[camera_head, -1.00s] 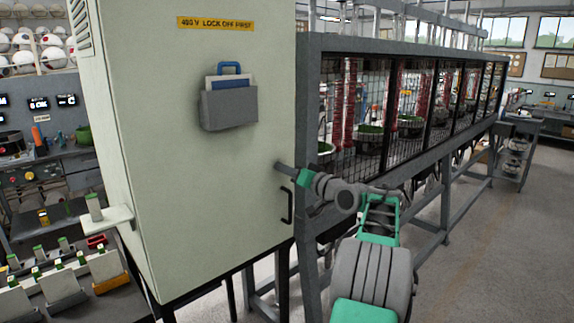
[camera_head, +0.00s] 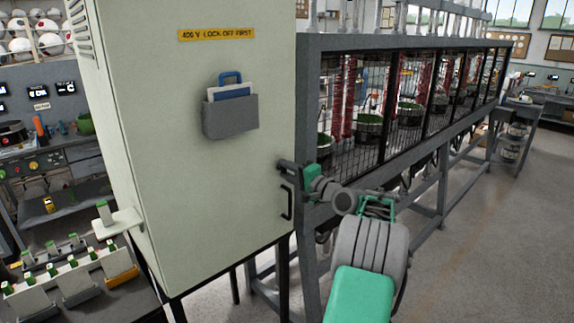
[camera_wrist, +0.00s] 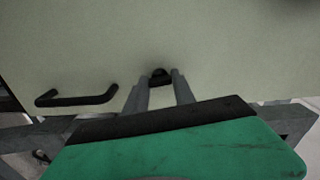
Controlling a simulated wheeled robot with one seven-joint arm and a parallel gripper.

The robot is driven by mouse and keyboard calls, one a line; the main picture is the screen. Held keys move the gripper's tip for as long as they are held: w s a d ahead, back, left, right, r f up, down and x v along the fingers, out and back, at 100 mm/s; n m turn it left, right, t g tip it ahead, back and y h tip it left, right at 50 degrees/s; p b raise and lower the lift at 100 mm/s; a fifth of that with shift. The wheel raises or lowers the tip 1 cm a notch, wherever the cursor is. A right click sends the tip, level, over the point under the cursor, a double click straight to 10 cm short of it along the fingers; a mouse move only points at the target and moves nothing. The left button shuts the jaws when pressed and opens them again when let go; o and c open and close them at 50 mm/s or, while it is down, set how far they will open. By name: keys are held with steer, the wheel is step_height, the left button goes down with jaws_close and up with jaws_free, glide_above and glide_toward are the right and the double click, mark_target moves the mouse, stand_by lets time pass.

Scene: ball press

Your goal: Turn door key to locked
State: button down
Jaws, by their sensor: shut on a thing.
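The pale green cabinet door (camera_head: 190,200) fills the left middle of the head view. My gripper (camera_head: 283,166) is at the door's right edge, just above the black door handle (camera_head: 287,202). In the wrist view my gripper (camera_wrist: 160,84) has its two grey fingers against the door, shut on the small dark door key (camera_wrist: 159,73). Only the key's dark rounded top shows between the fingertips; the rest is hidden. The handle also shows in the wrist view (camera_wrist: 76,98), to the left of the fingers, apart from them. I cannot tell which way the key points.
A grey document pocket (camera_head: 230,118) and a yellow label (camera_head: 216,34) are on the door. A caged machine frame (camera_head: 400,100) stands right behind the cabinet. The floor at right (camera_head: 480,260) is clear.

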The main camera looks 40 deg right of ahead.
steer(key=shift+m+p, duration=0.5)
steer(key=shift+m, duration=0.3)
steer(key=c, duration=1)
jaws_free()
steer(key=shift+c, duration=0.2)
steer(key=s+b, duration=0.2)
steer(key=s, duration=0.5)
steer(key=shift+s+b, duration=0.3)
steer(key=shift+s, duration=0.1)
steer(key=shift+d, duration=0.15)
